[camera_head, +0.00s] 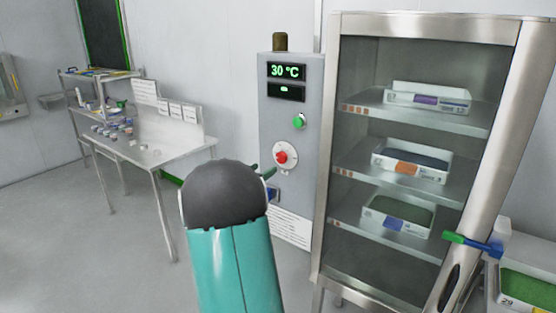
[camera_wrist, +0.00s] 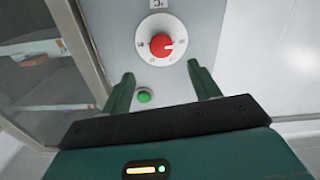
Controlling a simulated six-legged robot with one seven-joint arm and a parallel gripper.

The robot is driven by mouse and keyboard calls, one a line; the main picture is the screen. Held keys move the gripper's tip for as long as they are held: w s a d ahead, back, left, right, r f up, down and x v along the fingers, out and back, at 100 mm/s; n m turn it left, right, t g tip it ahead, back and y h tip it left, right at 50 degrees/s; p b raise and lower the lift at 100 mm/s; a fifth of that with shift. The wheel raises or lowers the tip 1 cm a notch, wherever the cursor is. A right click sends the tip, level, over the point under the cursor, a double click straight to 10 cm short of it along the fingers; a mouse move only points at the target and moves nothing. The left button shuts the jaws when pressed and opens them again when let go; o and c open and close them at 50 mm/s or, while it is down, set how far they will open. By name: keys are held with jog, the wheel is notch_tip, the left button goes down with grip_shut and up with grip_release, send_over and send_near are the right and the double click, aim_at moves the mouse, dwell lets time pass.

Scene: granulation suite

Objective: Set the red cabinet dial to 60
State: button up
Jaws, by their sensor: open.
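The red dial (camera_head: 282,157) is on a round white scale plate on the front of the grey control cabinet (camera_head: 289,215). It also shows in the wrist view (camera_wrist: 161,45), with small marks around it that are too blurred to read. The cabinet's display (camera_head: 286,71) reads 30 °C. In the wrist view my gripper (camera_wrist: 160,73) is open, its two green fingers apart and empty. The dial appears beyond and between the fingertips, with no visible contact. In the head view my arm hides most of the gripper, and a dark green finger shows just below left of the dial.
A green button (camera_head: 299,120) sits above the dial; a blue switch (camera_head: 272,195) is below it. A glass-fronted steel cabinet (camera_head: 331,150) with trays stands close on the right. A steel table (camera_head: 165,153) with small items stands left. Open floor lies at front left.

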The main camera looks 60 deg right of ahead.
aim_at(280, 158)
jog(key=d, duration=0.3)
jog(key=s+d, duration=0.1)
jog(key=d, duration=0.6)
jog(key=shift+s, duration=0.2)
jog(key=c, duration=1)
